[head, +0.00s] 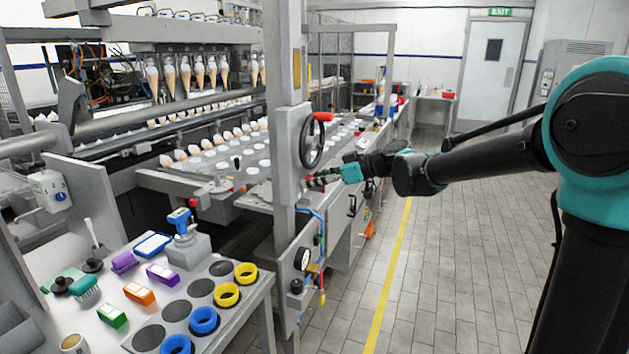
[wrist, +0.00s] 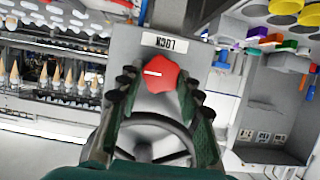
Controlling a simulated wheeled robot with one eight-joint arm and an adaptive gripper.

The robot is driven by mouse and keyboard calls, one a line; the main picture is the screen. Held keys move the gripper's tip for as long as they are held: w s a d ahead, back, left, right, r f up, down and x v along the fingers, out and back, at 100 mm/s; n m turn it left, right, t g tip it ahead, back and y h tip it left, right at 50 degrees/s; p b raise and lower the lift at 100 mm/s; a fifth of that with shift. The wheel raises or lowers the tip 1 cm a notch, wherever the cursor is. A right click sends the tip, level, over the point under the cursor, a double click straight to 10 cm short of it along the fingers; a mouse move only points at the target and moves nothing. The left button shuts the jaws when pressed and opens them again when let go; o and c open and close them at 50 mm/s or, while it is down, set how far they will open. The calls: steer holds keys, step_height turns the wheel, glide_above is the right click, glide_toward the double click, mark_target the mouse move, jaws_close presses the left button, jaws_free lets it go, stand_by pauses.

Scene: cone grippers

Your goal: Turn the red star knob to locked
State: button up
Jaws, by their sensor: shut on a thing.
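The red star knob (wrist: 168,82) sits on a grey metal plate (wrist: 125,42) in the wrist view. A short white mark on its face lies nearly level, on its left part. A white label reading LOCK (wrist: 164,42), upside down here, is just above the knob. My gripper (wrist: 158,80) has its dark ribbed fingers on either side of the knob and is shut on it. In the head view my gripper (head: 318,180) reaches left to the grey post (head: 286,110), below the handwheel; I cannot make out the knob there.
The black handwheel (head: 311,142) with a red handle (head: 323,116) is close above my gripper; its rim (wrist: 150,120) also shows in the wrist view. A gauge (head: 302,258) and blue hose are below. A table (head: 245,296) with colored rings and blocks is front left. The tiled floor at right is clear.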

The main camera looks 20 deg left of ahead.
steer(key=shift+w+f+m+g+y, duration=0.2)
steer(key=shift+m+g+y, duration=0.65)
steer(key=shift+m, duration=1.4)
steer(key=shift+w+f+m+g+y, duration=0.15)
steer(key=shift+m+g+y, duration=0.2)
steer(key=shift+m+g, duration=1.45)
steer(key=shift+w+f+m+g+y, duration=0.2)
steer(key=shift+m+g+y, duration=0.45)
steer(key=shift+m, duration=2)
steer(key=o, duration=1.1)
steer(key=shift+d, duration=0.15)
